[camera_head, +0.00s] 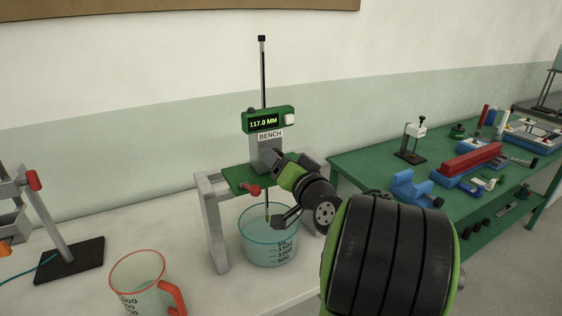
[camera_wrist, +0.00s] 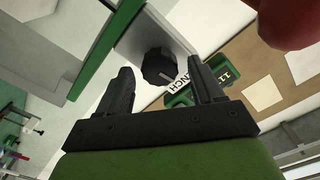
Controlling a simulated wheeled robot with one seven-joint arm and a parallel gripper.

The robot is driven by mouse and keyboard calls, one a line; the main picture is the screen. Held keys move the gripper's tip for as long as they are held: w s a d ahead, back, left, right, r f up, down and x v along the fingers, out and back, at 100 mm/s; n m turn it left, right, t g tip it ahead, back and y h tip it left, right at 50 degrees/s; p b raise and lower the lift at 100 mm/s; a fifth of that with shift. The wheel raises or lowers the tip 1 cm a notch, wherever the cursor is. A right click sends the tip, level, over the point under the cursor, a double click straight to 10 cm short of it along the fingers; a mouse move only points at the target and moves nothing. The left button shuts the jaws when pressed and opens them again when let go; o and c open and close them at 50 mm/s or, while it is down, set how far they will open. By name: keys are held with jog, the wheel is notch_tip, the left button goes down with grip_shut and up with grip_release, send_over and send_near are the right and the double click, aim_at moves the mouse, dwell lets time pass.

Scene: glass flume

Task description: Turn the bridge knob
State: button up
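A grey bridge frame (camera_head: 214,235) with a green plate stands over a glass beaker (camera_head: 268,240). A grey column on it carries a BENCH label (camera_head: 270,135) and a green display (camera_head: 265,121) reading 117.0 MM. My gripper (camera_head: 280,158) is at the right side of the column, and its fingertips are hard to make out there. In the wrist view a black faceted knob (camera_wrist: 158,66) sits on the grey column. My gripper (camera_wrist: 165,75) is open, with the knob between and just past its fingertips. I cannot tell if they touch it.
A red knob (camera_head: 254,190) sticks out at the plate's front. A red-rimmed jug (camera_head: 138,275) stands at the front left and a black-based stand (camera_head: 70,262) at far left. A green table (camera_head: 360,165) with tools lies to the right.

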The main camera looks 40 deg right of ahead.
jog(key=b+v, duration=0.4)
jog(key=v, duration=1.1)
jog(key=shift+s+a, duration=0.2)
jog(key=shift+s, duration=0.15)
dwell(0.8)
